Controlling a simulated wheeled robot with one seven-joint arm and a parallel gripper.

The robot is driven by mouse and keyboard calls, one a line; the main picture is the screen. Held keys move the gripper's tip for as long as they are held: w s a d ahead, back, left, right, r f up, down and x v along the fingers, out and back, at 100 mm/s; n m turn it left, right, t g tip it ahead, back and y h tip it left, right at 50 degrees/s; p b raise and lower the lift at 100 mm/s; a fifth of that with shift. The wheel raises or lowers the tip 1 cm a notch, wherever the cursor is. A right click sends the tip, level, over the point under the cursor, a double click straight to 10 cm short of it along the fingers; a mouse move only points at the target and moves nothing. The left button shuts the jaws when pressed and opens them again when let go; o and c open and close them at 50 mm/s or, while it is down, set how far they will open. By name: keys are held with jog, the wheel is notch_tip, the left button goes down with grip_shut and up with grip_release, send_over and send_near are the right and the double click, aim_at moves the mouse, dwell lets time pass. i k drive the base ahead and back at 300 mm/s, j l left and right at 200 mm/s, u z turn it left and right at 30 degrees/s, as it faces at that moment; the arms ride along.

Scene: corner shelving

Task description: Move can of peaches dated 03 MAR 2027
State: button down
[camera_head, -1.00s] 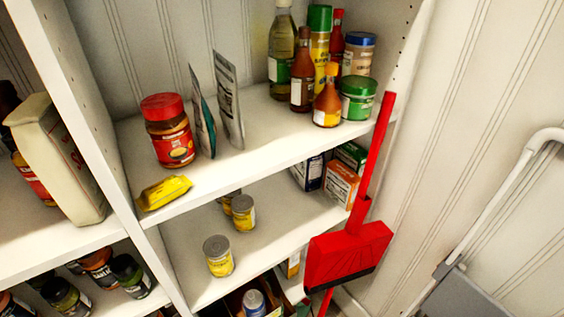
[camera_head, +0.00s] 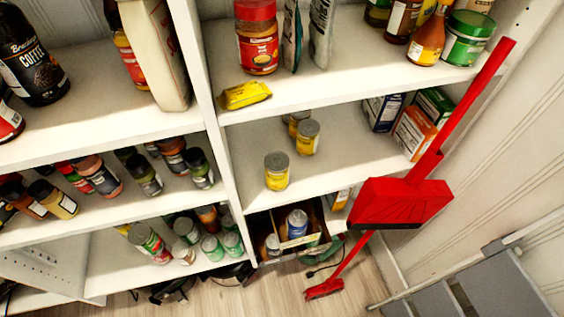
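Several small yellow-labelled cans with grey lids stand upright on the middle shelf of the right-hand unit. The front can (camera_head: 277,171) is nearest the shelf edge. A second can (camera_head: 307,138) stands behind it to the right, and a third (camera_head: 297,121) is partly hidden behind that one. I cannot read any date or tell which can holds peaches. My gripper is not in view.
A red dustpan (camera_head: 400,201) with a long handle stands before the right side of the shelves. A grey step ladder (camera_head: 480,290) is at lower right. A box of cans (camera_head: 318,240) sits below. Boxes (camera_head: 413,132) fill the shelf's right end.

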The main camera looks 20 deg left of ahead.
aim_at(277, 163)
jog(key=u, duration=0.85)
jog(key=l+u, duration=0.4)
jog(key=k+l+u, duration=0.1)
jog(key=l+u, duration=0.15)
jog(key=u, duration=0.2)
